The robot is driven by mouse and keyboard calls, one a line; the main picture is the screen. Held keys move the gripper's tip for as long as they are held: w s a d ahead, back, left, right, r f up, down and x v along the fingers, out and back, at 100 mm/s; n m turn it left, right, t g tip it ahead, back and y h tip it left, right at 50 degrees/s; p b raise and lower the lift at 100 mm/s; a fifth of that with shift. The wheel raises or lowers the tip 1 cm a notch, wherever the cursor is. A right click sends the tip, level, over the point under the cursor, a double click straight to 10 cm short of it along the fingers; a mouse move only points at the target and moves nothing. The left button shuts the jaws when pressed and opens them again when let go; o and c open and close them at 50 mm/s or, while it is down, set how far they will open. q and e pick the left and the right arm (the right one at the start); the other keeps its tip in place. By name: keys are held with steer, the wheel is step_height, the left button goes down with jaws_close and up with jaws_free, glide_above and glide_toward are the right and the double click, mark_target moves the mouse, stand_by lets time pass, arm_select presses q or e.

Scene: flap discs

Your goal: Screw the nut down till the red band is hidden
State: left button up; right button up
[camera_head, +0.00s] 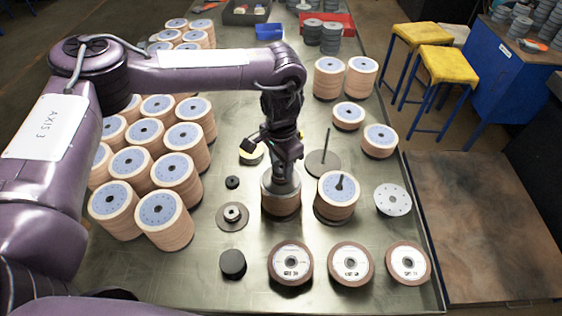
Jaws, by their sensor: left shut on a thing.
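My left gripper (284,174) points straight down over a stack of discs (281,207) in the middle of the table. It is shut on the nut at the top of this stack; the fingers and wrist hide the nut itself. A grey metallic round top (270,184) shows around the fingertips, above the brown sides of the stack. I cannot see a red band from here. My right gripper is not in view.
A disc stack with a spindle (337,192) stands close on the right. An upright rod on a round base (323,164) stands behind it. Several labelled discs (291,265) lie in front. Tall disc stacks (163,213) crowd the left; a black cylinder (233,264) stands front left.

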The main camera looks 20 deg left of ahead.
arm_select(q)
steer(key=shift+f, duration=0.2)
stand_by(0.6)
steer(key=o, duration=1.1)
steer(key=shift+c, duration=0.2)
